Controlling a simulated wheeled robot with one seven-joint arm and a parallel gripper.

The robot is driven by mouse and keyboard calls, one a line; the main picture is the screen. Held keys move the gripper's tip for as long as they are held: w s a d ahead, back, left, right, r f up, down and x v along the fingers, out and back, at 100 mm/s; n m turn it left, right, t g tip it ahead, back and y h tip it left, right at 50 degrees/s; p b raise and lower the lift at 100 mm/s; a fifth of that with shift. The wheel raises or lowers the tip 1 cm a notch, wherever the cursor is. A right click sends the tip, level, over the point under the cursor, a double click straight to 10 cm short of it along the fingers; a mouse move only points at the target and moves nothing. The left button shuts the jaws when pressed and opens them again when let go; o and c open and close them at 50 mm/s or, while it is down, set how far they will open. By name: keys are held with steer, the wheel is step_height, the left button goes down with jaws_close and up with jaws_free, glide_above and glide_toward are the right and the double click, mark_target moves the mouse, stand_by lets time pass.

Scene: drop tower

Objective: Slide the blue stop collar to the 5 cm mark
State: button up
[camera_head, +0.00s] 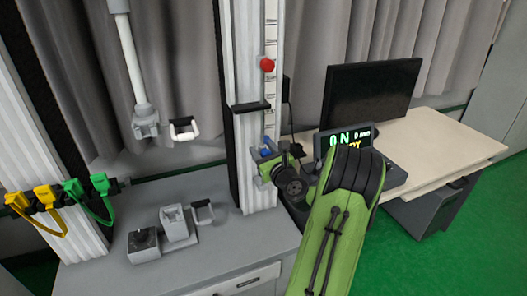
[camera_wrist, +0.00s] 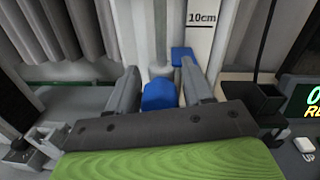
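The blue stop collar shows in the wrist view as a rounded blue knob (camera_wrist: 158,96) with a flat blue pointer (camera_wrist: 182,56) above and right of it. The pointer lies beside the white scale strip (camera_wrist: 200,45), below its 10cm mark. In the head view the collar (camera_head: 265,152) is a small blue patch low on the tower, partly hidden by my gripper (camera_head: 268,162). In the wrist view my gripper (camera_wrist: 160,78) has its fingers apart, one on each side of the knob. Narrow gaps seem to show beside the knob.
A red knob (camera_head: 267,65) sits higher on the tower, with a dark bar (camera_head: 251,107) below it. A lit display (camera_head: 345,141) and monitor (camera_head: 370,93) stand to the right. Grey fixtures (camera_head: 174,222) stand on the cabinet at left. Yellow and green clamps (camera_head: 88,186) hang at far left.

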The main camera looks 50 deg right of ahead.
jaws_close()
steer(key=shift+r, duration=0.1)
step_height(320, 180, up, 7)
steer(key=p, duration=0.8)
steer(key=shift+o, duration=1.3)
jaws_free()
